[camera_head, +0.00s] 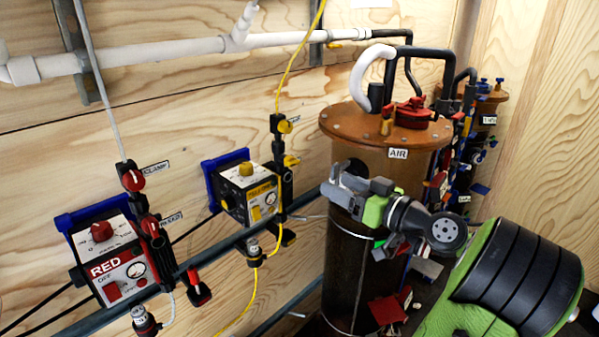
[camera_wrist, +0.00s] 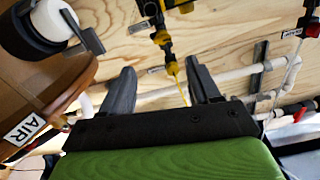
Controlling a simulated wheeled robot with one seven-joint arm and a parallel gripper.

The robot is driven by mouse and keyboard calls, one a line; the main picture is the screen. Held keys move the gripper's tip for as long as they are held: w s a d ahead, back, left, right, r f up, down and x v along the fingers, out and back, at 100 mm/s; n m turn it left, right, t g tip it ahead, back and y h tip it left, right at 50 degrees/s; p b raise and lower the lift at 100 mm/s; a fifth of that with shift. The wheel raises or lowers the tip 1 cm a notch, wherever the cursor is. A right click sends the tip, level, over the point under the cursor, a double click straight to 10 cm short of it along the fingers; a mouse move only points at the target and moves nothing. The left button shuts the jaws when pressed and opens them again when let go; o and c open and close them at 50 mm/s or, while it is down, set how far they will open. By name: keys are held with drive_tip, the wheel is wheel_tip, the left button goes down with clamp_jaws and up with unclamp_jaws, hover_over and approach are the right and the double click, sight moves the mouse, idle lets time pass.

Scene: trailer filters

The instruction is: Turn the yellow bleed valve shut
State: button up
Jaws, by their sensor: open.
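The yellow unit (camera_head: 247,194) is fixed to the wooden wall, with a black valve stack on its right side. The stack has an upper yellow handle (camera_head: 286,127) beside a small label and a lower yellow handle (camera_head: 291,160), which looks like the bleed valve; its label is not readable. The wrist view shows the stack upside down, with one yellow handle (camera_wrist: 160,37) and more yellow at the top edge (camera_wrist: 180,6). My gripper (camera_head: 336,182) is open and empty, right of the stack and apart from it. Its two fingers also show in the wrist view (camera_wrist: 160,75).
The brown AIR tank (camera_head: 385,160) stands close behind my gripper and lies at the left in the wrist view. The red unit (camera_head: 112,255) is on the left. A grey rail (camera_head: 215,247) and a yellow tube (camera_head: 287,70) run near the stack. White pipe (camera_head: 150,52) runs above.

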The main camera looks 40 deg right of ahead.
sight(295, 165)
drive_tip(key=w, duration=0.4)
drive_tip(key=w+p, duration=0.1)
drive_tip(key=w, duration=0.8)
drive_tip(key=shift+a+r, duration=0.1)
drive_tip(key=shift+a, duration=0.25)
drive_tip(key=shift+s, duration=0.1)
drive_tip(key=c, duration=1)
drive_tip(key=shift+m+p, duration=0.4)
drive_tip(key=shift+m, duration=0.4)
drive_tip(key=shift+c, duration=0.2)
drive_tip(key=o, duration=1)
drive_tip(key=shift+o, duration=0.2)
